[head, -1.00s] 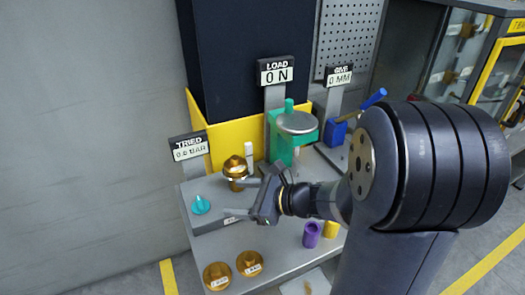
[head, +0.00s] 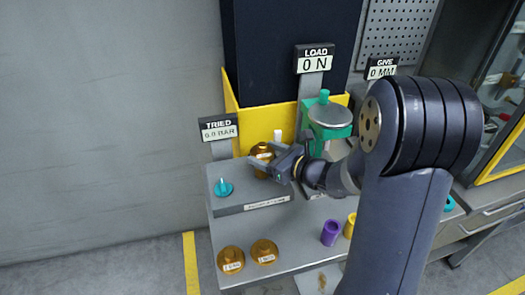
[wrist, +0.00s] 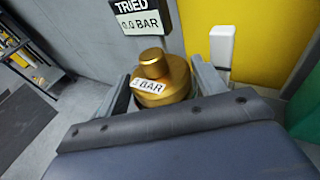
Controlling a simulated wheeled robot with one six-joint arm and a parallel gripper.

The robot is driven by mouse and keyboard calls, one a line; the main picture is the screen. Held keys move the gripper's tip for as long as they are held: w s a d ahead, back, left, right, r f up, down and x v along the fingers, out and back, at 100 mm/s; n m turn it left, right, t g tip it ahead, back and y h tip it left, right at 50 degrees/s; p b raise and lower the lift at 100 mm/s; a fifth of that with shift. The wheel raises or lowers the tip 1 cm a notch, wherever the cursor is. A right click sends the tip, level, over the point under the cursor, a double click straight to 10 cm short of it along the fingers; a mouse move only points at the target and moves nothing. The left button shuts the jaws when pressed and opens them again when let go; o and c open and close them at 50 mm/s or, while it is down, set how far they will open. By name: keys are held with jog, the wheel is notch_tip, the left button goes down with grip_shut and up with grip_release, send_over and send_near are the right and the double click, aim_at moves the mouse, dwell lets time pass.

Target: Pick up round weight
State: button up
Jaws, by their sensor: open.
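A round brass weight (head: 262,154) with a knob on top and a white label stands upright at the back of the raised grey platform. In the wrist view the weight (wrist: 172,84) sits between the two fingers of my gripper (wrist: 160,78), and its label reads BAR. My gripper (head: 280,162) is open, with one finger on each side of the weight. I cannot tell whether either finger touches it. The weight's lower part is hidden behind my gripper. Two more brass weights, left (head: 231,260) and right (head: 264,252), lie on the lower grey bench.
A teal cone (head: 223,188) stands left on the platform. A white post (wrist: 222,46) and yellow wall (wrist: 262,40) are close behind the weight. A green press (head: 328,121) stands to the right. Purple (head: 330,233) and yellow (head: 349,226) cylinders stand on the bench.

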aim_at(257, 148)
jog(key=x, duration=0.3)
jog(key=shift+w+a, duration=0.1)
jog(key=shift+a, duration=0.05)
jog(key=shift+c, duration=0.3)
jog(key=shift+r, duration=0.1)
jog(key=c, duration=0.8)
